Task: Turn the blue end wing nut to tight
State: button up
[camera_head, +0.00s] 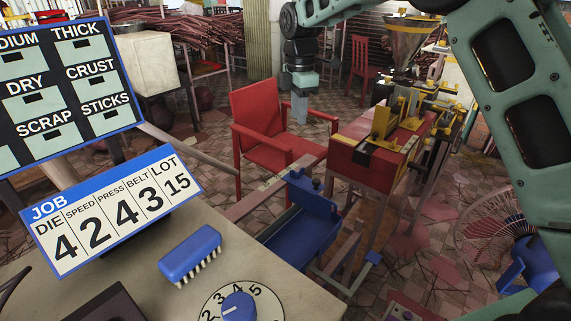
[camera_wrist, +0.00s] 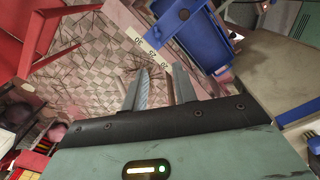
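A blue end piece (camera_head: 312,195) sits on a long rail at the middle of the head view. A small dark blue knob, which looks like the wing nut (camera_head: 298,174), stands on its top edge. How tight the knob is cannot be told. My gripper (camera_head: 300,112) hangs above and behind the end piece in the head view.
A scale strip (camera_wrist: 150,45) with numbers runs beside the blue part. A red chair (camera_head: 262,115) stands close behind my gripper. A red extruder (camera_head: 370,165) with yellow clamps stands right. A grey table (camera_head: 130,275) with a dial (camera_head: 238,305) and blue brush (camera_head: 190,253) fills the front left.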

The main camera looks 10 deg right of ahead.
jog(key=p, duration=0.2)
send_near(297, 173)
notch_tip(297, 173, down, 8)
jog(key=shift+w+d+r, duration=0.1)
jog(key=shift+w+r, duration=0.05)
jog(key=shift+r, duration=0.05)
grip_shut()
